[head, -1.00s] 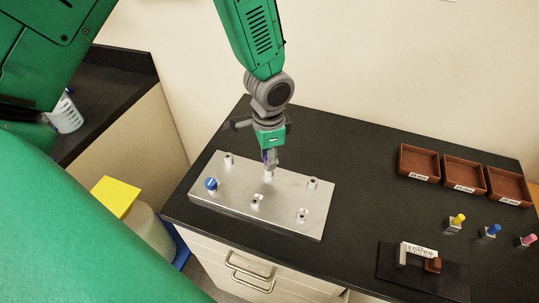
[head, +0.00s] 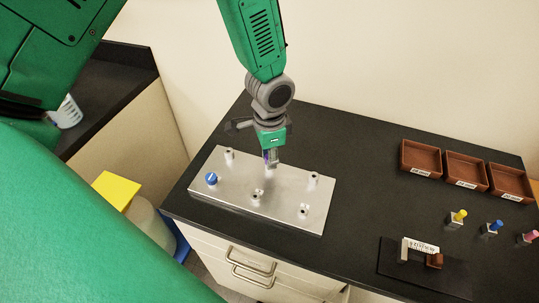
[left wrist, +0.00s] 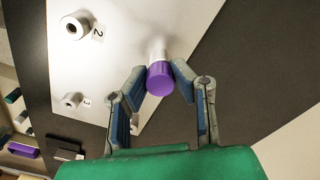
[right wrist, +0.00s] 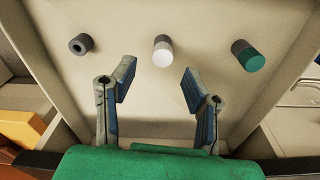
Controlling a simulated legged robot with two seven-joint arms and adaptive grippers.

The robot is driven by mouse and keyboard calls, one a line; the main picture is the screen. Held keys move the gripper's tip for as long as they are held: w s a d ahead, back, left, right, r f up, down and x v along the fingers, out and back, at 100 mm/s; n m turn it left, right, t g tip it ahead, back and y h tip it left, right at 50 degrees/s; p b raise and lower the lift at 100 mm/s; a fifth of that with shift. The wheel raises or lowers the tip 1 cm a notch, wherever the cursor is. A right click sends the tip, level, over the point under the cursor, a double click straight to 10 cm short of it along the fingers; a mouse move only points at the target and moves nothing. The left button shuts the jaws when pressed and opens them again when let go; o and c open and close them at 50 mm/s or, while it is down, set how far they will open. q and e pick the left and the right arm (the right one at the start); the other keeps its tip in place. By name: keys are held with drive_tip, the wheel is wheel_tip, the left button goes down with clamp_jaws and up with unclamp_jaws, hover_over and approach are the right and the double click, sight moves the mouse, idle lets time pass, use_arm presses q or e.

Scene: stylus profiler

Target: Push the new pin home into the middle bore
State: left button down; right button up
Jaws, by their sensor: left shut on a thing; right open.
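The silver plate (head: 235,196) lies on the dark bench with several small bushings on it. My left gripper (head: 271,160) is pointed down over the plate's middle. In the left wrist view, my left gripper (left wrist: 159,72) is shut on a purple-capped pin (left wrist: 160,79). A pale cylinder (left wrist: 157,47) shows beyond the cap, toward the plate. How deep the pin sits in the bore cannot be told. Bushings marked 2 (left wrist: 76,26) and 3 (left wrist: 71,101) stand beside it. My right gripper (right wrist: 158,70) is open and empty in the right wrist view.
A blue knob (head: 211,179) stands on the plate's left end. Brown trays (head: 465,184) and yellow (head: 459,216), blue (head: 494,226) and pink (head: 530,237) topped pins are at right, with a small fixture (head: 433,260) in front. Grey, white and green cylinders face my right gripper.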

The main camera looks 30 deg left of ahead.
drive_tip(key=shift+r, duration=0.1)
use_arm(q)
drive_tip(key=c, duration=1.3)
unclamp_jaws()
drive_tip(key=shift+d, duration=0.1)
use_arm(e)
drive_tip(key=shift+d, duration=0.1)
use_arm(q)
drive_tip(key=shift+c, duration=0.3)
